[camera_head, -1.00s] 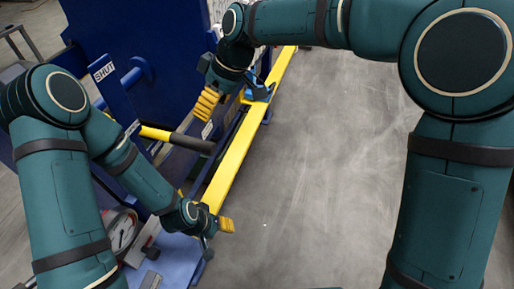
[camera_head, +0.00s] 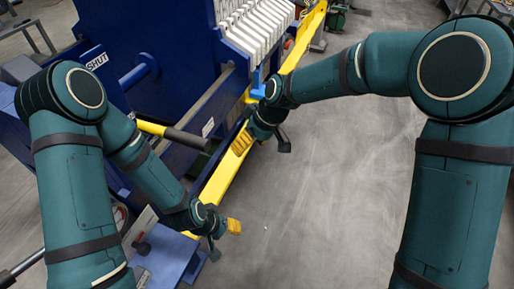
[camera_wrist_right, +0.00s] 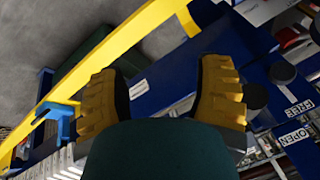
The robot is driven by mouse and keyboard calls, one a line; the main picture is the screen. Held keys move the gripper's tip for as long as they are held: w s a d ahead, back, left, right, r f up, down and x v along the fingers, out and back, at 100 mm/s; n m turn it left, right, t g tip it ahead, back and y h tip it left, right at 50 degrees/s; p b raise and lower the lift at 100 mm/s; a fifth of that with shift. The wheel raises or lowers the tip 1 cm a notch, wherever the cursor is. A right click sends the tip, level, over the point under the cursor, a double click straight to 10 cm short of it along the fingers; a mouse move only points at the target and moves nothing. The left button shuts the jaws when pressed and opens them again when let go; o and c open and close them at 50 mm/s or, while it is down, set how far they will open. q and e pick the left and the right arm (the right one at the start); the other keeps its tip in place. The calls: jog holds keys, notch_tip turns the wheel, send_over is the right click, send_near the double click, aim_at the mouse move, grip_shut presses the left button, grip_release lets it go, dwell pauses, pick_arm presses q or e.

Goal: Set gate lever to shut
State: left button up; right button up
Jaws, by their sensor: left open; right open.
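The gate lever, a yellow bar with a black grip (camera_head: 187,138), sticks out from the blue press, pointing right below the SHUT label (camera_head: 97,62). In the right wrist view, a dark round end that may be the lever's grip (camera_wrist_right: 282,72) shows near the FREE label (camera_wrist_right: 299,108) and OPEN label (camera_wrist_right: 295,137). My right gripper (camera_head: 260,145) is open and empty, right of the grip and apart from it; its yellow fingers show in the wrist view (camera_wrist_right: 160,97). My left gripper (camera_head: 223,238) is open and empty, below and right of the lever.
A long yellow rail (camera_head: 222,175) runs along the press's side, close to both grippers. White filter plates (camera_head: 255,25) stand at the top. A blue bracket (camera_head: 258,86) sits by the rail. The grey floor (camera_head: 335,190) on the right is clear.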

jog(key=shift+s+d+f+m, duration=0.1)
jog(key=shift+d+f+m, duration=0.2)
jog(key=shift+d+f, duration=0.35)
jog(key=shift+a, duration=0.2)
